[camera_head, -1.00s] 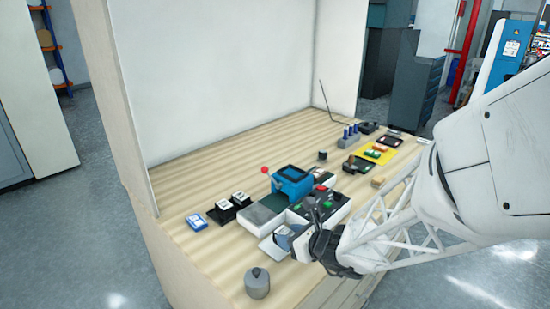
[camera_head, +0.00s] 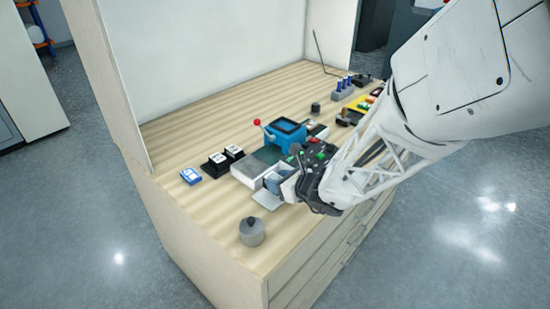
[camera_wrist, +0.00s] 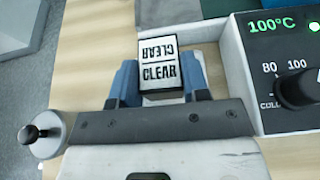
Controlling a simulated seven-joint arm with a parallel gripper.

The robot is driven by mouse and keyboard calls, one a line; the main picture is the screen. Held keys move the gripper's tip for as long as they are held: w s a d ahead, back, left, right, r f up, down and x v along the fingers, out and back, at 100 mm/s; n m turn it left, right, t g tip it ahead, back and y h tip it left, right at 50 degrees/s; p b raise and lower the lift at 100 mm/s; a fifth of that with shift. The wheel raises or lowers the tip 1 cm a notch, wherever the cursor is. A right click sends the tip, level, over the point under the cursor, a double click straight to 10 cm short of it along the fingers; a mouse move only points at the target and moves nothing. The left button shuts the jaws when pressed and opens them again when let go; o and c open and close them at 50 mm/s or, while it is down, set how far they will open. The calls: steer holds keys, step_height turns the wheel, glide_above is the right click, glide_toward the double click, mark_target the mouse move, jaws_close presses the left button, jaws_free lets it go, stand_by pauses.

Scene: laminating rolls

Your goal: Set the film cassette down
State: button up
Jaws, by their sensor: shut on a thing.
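The film cassette (camera_wrist: 160,70), a dark block with a white label reading CLEAR, is gripped between the two blue fingers of my gripper (camera_wrist: 160,82) in the wrist view. In the head view my gripper (camera_head: 279,180) is at the front of the bench, by the near side of the blue laminating machine (camera_head: 287,136). The cassette cannot be made out clearly there. In the wrist view, wood shows left of the cassette and a white-edged control panel (camera_wrist: 293,75) is close on its right. I cannot tell whether the cassette touches anything below.
A grey knobbed weight (camera_head: 251,233) stands near the front edge; it also shows in the wrist view (camera_wrist: 42,135). Two black cassettes (camera_head: 215,164) and a blue-white box (camera_head: 191,176) sit at the left. Bare wood (camera_head: 205,215) lies between them and the weight.

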steer(key=shift+f, duration=1.05)
steer(key=shift+f, duration=0.15)
steer(key=o, duration=1)
steer(key=shift+v, duration=6.05)
